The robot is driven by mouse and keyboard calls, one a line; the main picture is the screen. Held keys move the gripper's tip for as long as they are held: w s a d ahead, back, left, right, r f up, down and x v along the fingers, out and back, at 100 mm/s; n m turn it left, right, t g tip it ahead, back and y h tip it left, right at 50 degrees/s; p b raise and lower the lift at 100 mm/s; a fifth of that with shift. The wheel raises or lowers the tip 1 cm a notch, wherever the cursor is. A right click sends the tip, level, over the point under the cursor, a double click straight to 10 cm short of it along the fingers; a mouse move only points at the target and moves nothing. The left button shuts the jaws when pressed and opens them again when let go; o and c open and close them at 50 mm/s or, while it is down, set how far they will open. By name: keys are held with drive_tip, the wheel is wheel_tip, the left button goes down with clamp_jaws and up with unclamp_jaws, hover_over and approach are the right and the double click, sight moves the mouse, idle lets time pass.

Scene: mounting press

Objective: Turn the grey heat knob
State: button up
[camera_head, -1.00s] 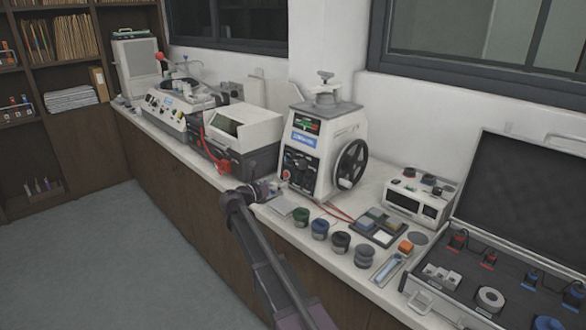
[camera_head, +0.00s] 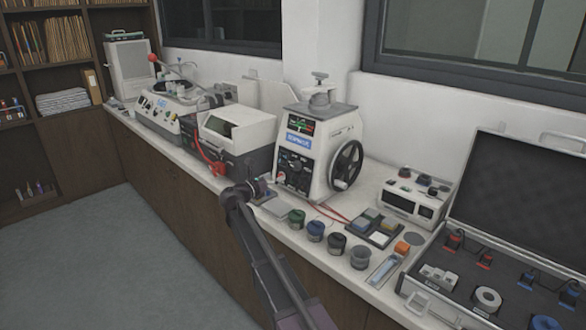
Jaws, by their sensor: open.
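The mounting press (camera_head: 322,150) is a white machine with a grey top on the bench, in the middle of the head view. Its dark front panel (camera_head: 293,168) carries several small knobs and a dial; which one is the grey heat knob is too small to tell. A black handwheel (camera_head: 347,166) is on its right side. My gripper (camera_head: 258,187) is open and empty, just left of and in front of the panel, near the bench's front edge. It appears apart from the knobs, though my wrist hides the fingers in part.
Several small jars (camera_head: 336,243) and a tray of coloured samples (camera_head: 374,228) stand right of my arm. An open case (camera_head: 425,300) fills the bench's right end. A grey-and-white machine (camera_head: 238,140) with red tubing stands left of the press.

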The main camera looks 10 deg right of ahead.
sight(294, 167)
drive_tip(key=x, duration=1)
drive_tip(key=shift+w+d, duration=0.2)
drive_tip(key=shift+d, duration=0.05)
drive_tip(key=c, duration=1.2)
